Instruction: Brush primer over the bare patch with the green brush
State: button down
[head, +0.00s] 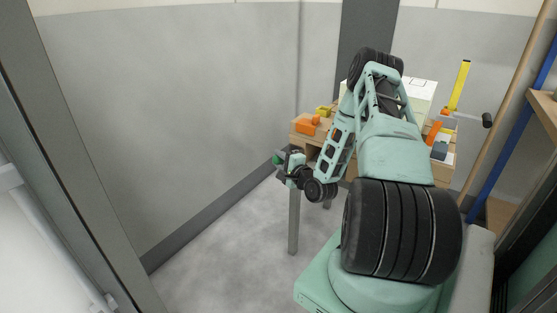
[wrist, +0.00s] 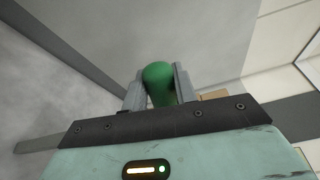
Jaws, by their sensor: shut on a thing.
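My gripper (head: 284,163) is held out at the left end of the table, with my arm reaching across the middle of the head view. In the wrist view my gripper (wrist: 160,88) is shut on a green rounded thing, which appears to be the handle of the green brush (wrist: 159,73). A small green end of the brush (head: 276,160) also shows at the fingertips in the head view. The bristles cannot be made out. A white panel (head: 420,92) stands behind my arm on the table, partly hidden. No bare patch can be made out.
The wooden table (head: 297,140) carries an orange block (head: 307,126), a yellow thing (head: 323,111) and several small items at right. A yellow upright strip (head: 460,84) stands at the back. A wooden pole (head: 508,92) and blue post (head: 513,130) lean at right. Floor at left is clear.

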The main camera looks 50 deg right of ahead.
jog(key=shift+s+a+p, duration=0.2)
jog(key=shift+a+p, duration=0.1)
jog(key=shift+a, duration=2.65)
jog(key=a, duration=0.3)
jog(key=shift+s, duration=0.1)
